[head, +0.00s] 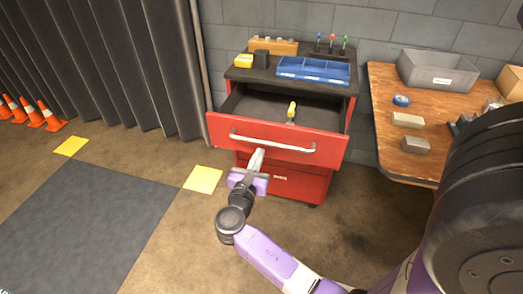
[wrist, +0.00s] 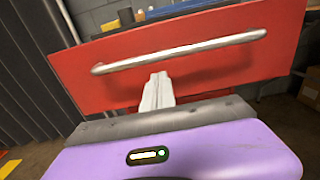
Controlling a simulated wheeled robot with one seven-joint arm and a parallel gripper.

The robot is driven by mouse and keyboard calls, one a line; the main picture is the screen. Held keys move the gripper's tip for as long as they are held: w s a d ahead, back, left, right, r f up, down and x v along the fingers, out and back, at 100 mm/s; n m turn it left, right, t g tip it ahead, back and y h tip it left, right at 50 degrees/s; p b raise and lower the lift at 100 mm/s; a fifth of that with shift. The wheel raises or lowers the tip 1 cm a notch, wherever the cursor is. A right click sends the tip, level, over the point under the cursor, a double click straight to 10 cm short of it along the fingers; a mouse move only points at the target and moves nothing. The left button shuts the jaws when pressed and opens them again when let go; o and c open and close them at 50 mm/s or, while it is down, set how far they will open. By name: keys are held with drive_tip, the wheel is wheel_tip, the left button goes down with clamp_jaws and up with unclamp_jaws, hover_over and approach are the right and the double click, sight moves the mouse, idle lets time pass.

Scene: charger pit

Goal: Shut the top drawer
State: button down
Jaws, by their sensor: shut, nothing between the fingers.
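The red top drawer (head: 222,128) of the red tool cabinet (head: 318,185) is pulled out, with its dark inside showing in the head view. A yellow-handled tool (head: 291,110) lies in it. The drawer front (wrist: 230,72) fills much of the wrist view, with its silver bar handle (wrist: 180,52) across it. My gripper (head: 258,155) is shut and empty, in front of the drawer front and just below the handle. Its closed fingers (wrist: 158,88) point at the red panel. I cannot tell whether the fingertips touch it.
A blue tray (head: 313,70) and a yellow item (head: 244,61) sit on the cabinet top. A wooden table (head: 385,110) with a grey bin (head: 437,70) stands at the right. Orange cones (head: 52,122) stand at the far left. The floor left of the cabinet is clear.

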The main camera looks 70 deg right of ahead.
drive_tip(key=shift+w+d, duration=0.15)
drive_tip(key=shift+d, duration=1.6)
drive_tip(key=shift+d, duration=0.1)
drive_tip(key=b, duration=0.4)
hover_over(278, 119)
drive_tip(key=a, duration=0.1)
drive_tip(key=shift+a+f, duration=0.1)
drive_tip(key=shift+d, duration=0.35)
drive_tip(key=shift+d+r, duration=0.1)
drive_tip(key=shift+r, duration=0.15)
